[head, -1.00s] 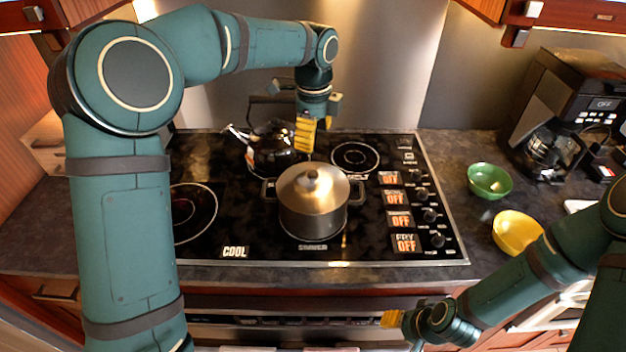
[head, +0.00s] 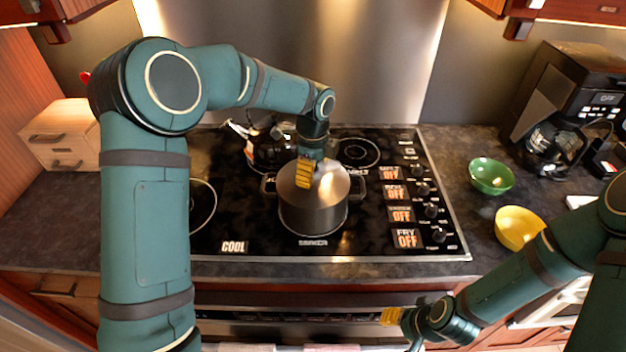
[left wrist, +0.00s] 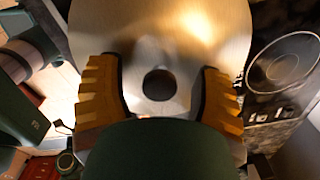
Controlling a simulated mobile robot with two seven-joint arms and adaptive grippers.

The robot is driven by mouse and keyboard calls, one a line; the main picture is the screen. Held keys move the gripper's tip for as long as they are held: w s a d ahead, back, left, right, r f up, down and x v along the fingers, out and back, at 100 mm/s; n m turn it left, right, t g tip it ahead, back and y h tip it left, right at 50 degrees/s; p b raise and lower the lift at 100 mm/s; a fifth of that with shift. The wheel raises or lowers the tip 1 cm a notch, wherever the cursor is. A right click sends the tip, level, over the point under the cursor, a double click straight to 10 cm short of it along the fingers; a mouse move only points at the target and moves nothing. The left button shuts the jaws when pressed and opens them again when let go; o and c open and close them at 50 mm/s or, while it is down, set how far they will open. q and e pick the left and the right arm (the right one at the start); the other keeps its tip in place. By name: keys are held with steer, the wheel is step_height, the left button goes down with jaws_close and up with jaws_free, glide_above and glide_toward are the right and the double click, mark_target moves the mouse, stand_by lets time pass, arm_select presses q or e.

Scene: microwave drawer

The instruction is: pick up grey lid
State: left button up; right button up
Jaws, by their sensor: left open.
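The grey lid (head: 335,186) sits on the metal pot (head: 312,218) on the stove. Its knob is hidden behind my left gripper in the head view. My left gripper (head: 304,178) is above the lid, pointing down. In the left wrist view the lid (left wrist: 185,35) fills the middle. Its dark round knob (left wrist: 159,84) lies between the two yellow fingers of my open left gripper (left wrist: 160,80). I cannot tell whether the fingers touch the lid. My right gripper (head: 391,317) is low in front of the counter, away from the pot; its jaws are too small to read.
A dark kettle (head: 268,150) stands just behind and left of the pot. A green bowl (head: 490,176), a yellow bowl (head: 518,230) and a coffee maker (head: 570,100) are on the right counter. The stove's front left is clear.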

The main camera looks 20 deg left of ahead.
arm_select(q)
jaws_close()
stand_by(0.3)
